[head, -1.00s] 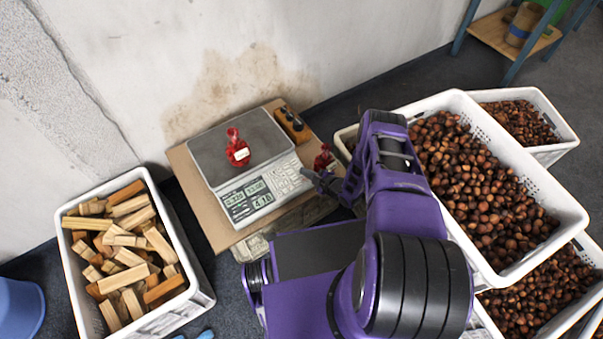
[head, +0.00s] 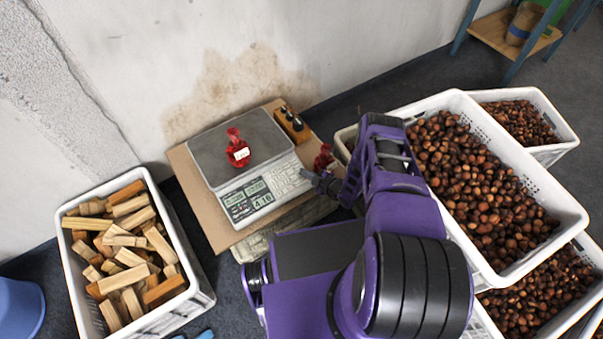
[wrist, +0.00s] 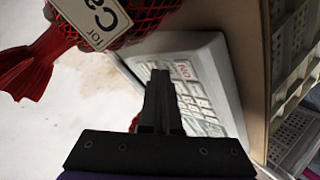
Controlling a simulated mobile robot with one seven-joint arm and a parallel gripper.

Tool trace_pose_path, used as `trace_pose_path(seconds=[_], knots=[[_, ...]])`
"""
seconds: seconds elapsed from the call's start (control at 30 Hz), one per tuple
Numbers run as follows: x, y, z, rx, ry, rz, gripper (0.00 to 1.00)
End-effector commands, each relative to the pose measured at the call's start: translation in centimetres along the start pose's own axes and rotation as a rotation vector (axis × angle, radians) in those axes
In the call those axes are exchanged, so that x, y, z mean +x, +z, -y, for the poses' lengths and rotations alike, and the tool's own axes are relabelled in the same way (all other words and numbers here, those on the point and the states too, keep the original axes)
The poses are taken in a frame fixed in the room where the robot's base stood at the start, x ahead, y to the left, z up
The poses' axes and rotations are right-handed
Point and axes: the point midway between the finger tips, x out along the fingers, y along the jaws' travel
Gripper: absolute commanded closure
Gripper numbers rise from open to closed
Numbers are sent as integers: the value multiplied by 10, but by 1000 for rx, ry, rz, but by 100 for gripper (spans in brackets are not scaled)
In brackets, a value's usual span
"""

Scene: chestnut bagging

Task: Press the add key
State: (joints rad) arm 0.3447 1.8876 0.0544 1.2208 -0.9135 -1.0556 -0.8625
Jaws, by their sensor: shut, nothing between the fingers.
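The scale (head: 240,160) stands on a brown board, with a grey weighing plate, displays and a light keypad (head: 284,181) at its front right. My gripper (head: 306,174) is shut and empty at the right end of the keypad. In the wrist view, the closed fingers (wrist: 160,90) point at the scale's keys (wrist: 195,98) and cover part of them. I cannot tell whether the tips touch a key, and the add key's label is not readable. A red net bag with a white label (head: 238,152) sits on the weighing plate.
A second red net bag (head: 324,158) lies right of the scale, close to my gripper. A wooden block with dark knobs (head: 291,124) stands behind. Chestnut crates (head: 548,228) fill the right; a crate of wood pieces (head: 207,287) stands at left.

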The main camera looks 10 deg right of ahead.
Motion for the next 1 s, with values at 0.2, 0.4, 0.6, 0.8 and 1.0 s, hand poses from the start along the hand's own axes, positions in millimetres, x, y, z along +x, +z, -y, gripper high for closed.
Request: trace_pose_path(seconds=[0.2,0.4,0.6,0.8,1.0], knots=[[-5,-4,-5,0,0,0,100],[-11,-8,-9,0,0,0,100],[-11,-8,-8,0,0,0,100],[-14,-11,-11,0,0,0,100],[-27,-21,-22,1,0,1,100]])
